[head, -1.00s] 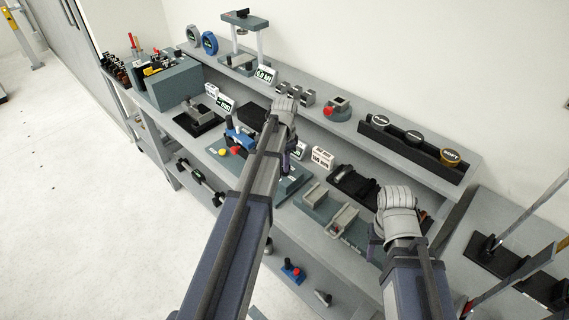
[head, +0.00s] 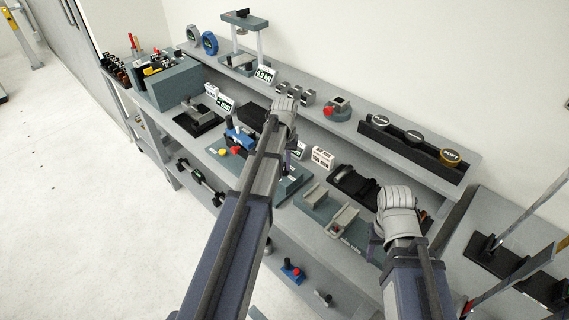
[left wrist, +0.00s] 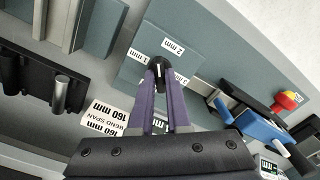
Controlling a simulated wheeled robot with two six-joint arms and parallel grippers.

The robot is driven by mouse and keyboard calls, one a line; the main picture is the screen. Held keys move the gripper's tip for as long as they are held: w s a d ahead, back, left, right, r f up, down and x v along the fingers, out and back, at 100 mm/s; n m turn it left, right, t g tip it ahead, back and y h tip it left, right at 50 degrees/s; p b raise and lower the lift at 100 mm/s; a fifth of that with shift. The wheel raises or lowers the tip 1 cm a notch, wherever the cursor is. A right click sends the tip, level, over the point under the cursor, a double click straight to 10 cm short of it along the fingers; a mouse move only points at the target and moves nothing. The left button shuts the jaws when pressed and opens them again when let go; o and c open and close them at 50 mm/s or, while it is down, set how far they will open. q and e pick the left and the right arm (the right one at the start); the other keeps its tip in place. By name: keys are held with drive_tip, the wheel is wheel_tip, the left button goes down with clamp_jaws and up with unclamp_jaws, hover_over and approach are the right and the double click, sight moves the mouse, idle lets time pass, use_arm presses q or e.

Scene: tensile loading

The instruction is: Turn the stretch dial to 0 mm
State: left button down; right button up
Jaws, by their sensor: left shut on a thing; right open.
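The stretch dial's black knob (left wrist: 158,66) sits on a grey-blue block (left wrist: 115,72) in the left wrist view. Labels on the block read 2 mm (left wrist: 172,46) and 1 mm (left wrist: 140,56); another white label is partly hidden behind my fingers. My left gripper (left wrist: 160,74) is shut on the knob, a purple finger on each side. The knob's exact pointing direction is hard to tell. In the head view my left arm hides the dial. My right gripper (head: 376,246) is over the bench's right part, its fingers mostly hidden by its wrist; it is open.
The bend-span card (left wrist: 105,118) stands near my left fingers.

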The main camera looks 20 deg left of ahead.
use_arm(q)
drive_tip(key=n, duration=1.4)
drive_tip(key=shift+n, duration=0.3)
drive_tip(key=n, duration=0.3)
drive_tip(key=shift+n, duration=0.3)
drive_tip(key=n, duration=0.3)
drive_tip(key=shift+n, duration=0.4)
drive_tip(key=n, duration=0.6)
drive_tip(key=shift+n, duration=0.4)
